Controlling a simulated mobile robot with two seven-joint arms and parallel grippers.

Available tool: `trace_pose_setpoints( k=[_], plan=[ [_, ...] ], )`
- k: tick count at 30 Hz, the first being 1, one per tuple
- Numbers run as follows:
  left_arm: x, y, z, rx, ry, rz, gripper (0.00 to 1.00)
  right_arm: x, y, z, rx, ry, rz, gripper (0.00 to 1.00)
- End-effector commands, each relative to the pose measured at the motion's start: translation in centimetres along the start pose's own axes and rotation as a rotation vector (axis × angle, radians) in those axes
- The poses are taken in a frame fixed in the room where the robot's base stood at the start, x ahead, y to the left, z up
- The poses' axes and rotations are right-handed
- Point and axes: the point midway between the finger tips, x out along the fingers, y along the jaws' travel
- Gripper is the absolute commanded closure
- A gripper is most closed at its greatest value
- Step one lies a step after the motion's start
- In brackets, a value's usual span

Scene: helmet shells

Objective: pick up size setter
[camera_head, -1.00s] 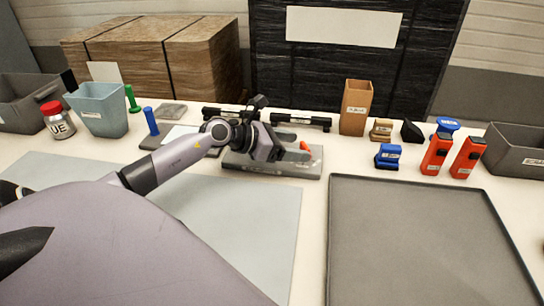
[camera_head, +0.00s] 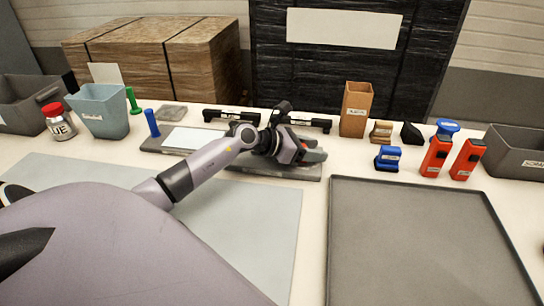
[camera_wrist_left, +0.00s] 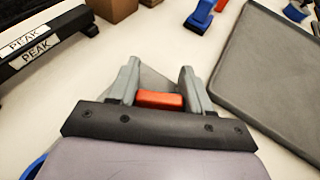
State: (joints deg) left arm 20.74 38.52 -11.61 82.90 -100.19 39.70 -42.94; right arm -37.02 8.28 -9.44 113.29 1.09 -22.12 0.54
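A small orange-red piece, which I take to be the size setter, shows between the fingers in the left wrist view (camera_wrist_left: 160,100). In the head view my left gripper (camera_head: 312,150) is low over the right end of a flat dark grey tray (camera_head: 285,170) and covers most of the piece. In the left wrist view the two grey fingers stand apart, one on each side of the piece. I cannot tell whether they press on it. My right gripper is not in view.
A brown upright box (camera_head: 356,108), a blue block (camera_head: 387,158) and two orange-red units (camera_head: 436,157) stand right of the gripper. Black bars (camera_head: 232,116) lie behind it. A large empty grey tray (camera_head: 430,240) fills the front right. A pale mat (camera_head: 255,225) lies in front.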

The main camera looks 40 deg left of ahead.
Motion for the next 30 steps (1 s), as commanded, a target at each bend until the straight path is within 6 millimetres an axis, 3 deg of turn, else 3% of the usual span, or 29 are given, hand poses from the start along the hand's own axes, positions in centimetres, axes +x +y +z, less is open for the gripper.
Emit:
trace_pose_setpoints(
  k=[10,16,20,30],
  plan=[
    [-0.1,0.1,0.2,0.001,-0.002,0.001,0.90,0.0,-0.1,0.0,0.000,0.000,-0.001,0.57],
    [-0.7,0.1,1.7,0.005,-0.003,0.001,0.90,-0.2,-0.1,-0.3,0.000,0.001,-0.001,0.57],
    [-1.7,0.1,4.1,0.008,-0.005,0.002,0.90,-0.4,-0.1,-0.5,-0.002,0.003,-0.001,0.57],
    [-5.4,0.1,13.1,0.008,-0.007,0.003,0.90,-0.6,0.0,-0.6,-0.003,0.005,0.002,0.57]
  ],
)
